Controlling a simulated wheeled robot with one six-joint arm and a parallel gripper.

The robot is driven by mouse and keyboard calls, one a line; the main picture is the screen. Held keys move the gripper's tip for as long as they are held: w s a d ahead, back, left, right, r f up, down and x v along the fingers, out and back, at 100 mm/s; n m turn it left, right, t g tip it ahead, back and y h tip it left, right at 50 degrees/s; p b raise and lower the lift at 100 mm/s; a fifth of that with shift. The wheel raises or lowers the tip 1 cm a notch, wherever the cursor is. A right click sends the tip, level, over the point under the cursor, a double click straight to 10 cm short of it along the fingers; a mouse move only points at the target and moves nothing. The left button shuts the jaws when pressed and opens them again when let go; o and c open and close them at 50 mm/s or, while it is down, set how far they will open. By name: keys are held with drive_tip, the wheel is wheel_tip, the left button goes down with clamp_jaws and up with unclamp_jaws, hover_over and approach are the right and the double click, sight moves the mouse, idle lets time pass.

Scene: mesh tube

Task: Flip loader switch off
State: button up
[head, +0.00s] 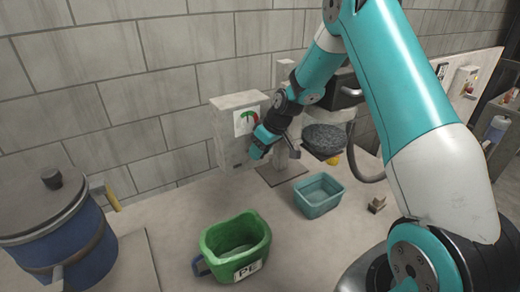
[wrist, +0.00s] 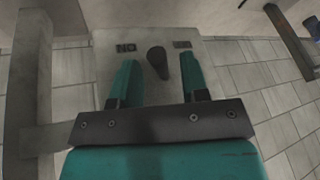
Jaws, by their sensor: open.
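In the wrist view, the dark switch lever (wrist: 158,64) stands out from a pale panel (wrist: 105,75). Its tip leans slightly to one side. An upside-down ON label (wrist: 126,48) is at its left and a second small label (wrist: 182,44), too small to read, at its right. My gripper (wrist: 158,72) is open, with one teal finger on each side of the lever and gaps visible. In the head view, my gripper (head: 261,141) is at the box front and hides the switch.
A green jug (head: 235,243) and a teal tub (head: 319,194) stand on the counter below. A blue pot with a lid (head: 62,235) is at the left. A dark bowl-like part (head: 325,139) and a hose are right of my gripper. The counter between pot and jug is clear.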

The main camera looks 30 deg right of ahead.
clamp_jaws()
drive_tip(key=shift+s+a+m+t+h+b, duration=0.1)
drive_tip(key=shift+a+m+t+h+b, duration=0.15)
drive_tip(key=shift+a+m+h+b, duration=0.95)
drive_tip(key=shift+w+d+m+t+b, duration=0.1)
drive_tip(key=shift+m+t+b, duration=0.35)
drive_tip(key=shift+m, duration=1.55)
drive_tip(key=shift+s+a+m+t+h+b, duration=0.1)
drive_tip(key=shift+a+m+h+b, duration=0.55)
drive_tip(key=shift+m+b, duration=0.7)
drive_tip(key=shift+m+p, duration=0.3)
drive_tip(key=shift+m, duration=0.05)
unclamp_jaws()
